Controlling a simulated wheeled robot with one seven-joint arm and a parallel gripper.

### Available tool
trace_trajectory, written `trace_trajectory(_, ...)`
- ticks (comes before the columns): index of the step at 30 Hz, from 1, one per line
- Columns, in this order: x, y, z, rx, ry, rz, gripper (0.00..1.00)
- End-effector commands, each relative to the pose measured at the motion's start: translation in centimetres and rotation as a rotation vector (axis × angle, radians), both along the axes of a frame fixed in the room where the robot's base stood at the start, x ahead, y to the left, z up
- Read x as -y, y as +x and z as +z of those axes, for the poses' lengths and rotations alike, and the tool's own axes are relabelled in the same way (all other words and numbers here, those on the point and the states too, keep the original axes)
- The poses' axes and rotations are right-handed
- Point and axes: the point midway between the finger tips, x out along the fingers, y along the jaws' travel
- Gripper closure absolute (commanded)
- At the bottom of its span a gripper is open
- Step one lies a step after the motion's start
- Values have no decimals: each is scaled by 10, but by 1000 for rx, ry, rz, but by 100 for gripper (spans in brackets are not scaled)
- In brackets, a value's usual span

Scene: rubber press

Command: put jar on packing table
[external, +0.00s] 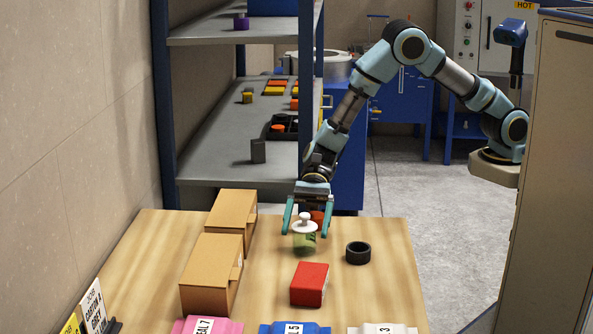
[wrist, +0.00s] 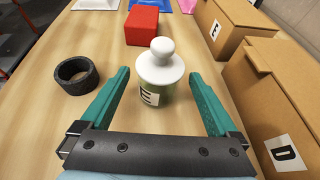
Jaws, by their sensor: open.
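The jar (external: 304,238) is glass with greenish contents and a white lid with a round knob. It stands upright on the wooden packing table (external: 390,285). In the wrist view the jar (wrist: 160,76) bears a label with a letter E. My gripper (external: 306,231) is open at the table, its teal fingers on either side of the jar. In the wrist view the fingers (wrist: 160,88) show gaps to the jar on both sides.
A black ring (external: 358,253) lies right of the jar, and a red block (external: 309,284) lies in front. Two cardboard boxes (external: 211,270) stand along the table's left. Pink, blue and white items line the front edge. A grey shelf unit (external: 215,125) stands behind.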

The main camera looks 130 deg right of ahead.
Motion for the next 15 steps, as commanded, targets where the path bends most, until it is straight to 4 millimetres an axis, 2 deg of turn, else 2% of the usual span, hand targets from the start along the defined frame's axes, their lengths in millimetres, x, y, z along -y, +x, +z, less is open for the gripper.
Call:
trace_trajectory(9,40,-49,23,2,-1,-4,5)
trace_trajectory(15,54,-68,33,-1,0,-2,5)
